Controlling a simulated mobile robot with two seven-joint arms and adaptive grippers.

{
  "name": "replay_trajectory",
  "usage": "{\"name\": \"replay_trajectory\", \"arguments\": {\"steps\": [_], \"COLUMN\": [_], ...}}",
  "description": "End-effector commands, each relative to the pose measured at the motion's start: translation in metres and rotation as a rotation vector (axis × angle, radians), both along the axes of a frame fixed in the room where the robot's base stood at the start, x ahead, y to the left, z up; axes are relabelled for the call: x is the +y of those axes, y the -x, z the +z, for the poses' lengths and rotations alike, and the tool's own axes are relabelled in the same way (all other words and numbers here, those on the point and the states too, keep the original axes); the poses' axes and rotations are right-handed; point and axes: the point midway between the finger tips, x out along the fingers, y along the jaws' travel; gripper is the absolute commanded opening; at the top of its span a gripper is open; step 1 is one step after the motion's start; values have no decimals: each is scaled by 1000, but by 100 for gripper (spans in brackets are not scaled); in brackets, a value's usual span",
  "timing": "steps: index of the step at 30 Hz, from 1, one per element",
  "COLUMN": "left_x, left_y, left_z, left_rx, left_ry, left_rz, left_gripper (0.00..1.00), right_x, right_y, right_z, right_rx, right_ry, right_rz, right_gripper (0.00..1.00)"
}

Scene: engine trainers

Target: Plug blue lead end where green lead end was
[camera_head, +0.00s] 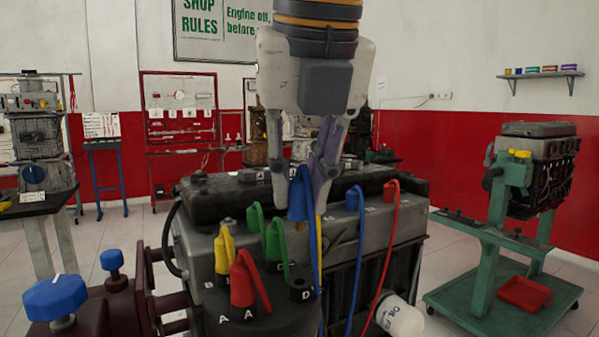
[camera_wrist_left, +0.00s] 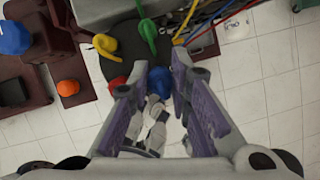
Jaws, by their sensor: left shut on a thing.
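My left gripper (camera_head: 300,195) is shut on a blue lead end (camera_head: 297,201), holding it above the right side of the dark cap. The blue lead end also shows between the fingers in the left wrist view (camera_wrist_left: 158,82). On the cap, the tower marked D (camera_head: 300,289) is bare. A red lead end (camera_head: 242,284) sits at A, a yellow lead end (camera_head: 224,252) behind it, and a green lead end (camera_head: 276,244) towards the back right. Another green piece (camera_head: 255,217) arches just behind; its lower end is partly hidden. My right gripper is not in view.
The grey engine (camera_head: 345,230) lies behind the cap, with another blue lead end (camera_head: 353,198) and a red one (camera_head: 391,187) along its top. A white oil filter (camera_head: 400,318) sticks out at lower right. Blue knobs (camera_head: 55,297) stand at left.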

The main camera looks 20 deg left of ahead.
Motion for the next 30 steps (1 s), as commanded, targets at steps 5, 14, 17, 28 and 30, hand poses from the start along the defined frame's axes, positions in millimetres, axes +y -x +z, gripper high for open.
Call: {"name": "replay_trajectory", "arguments": {"steps": [5,14,17,28,30], "left_x": [0,0,0,0,0], "left_y": [0,0,0,0,0], "left_z": [0,-11,-19,-46,-50], "left_rx": [-1,-1,-1,-3,-4], "left_ry": [1,-1,0,1,1], "left_rz": [1,-1,0,0,0], "left_gripper": [0,0,0,0,0], "right_x": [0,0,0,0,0], "right_y": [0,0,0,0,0], "right_z": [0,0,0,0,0], "right_rx": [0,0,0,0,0], "right_ry": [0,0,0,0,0], "right_rz": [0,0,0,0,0], "right_gripper": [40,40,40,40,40]}}
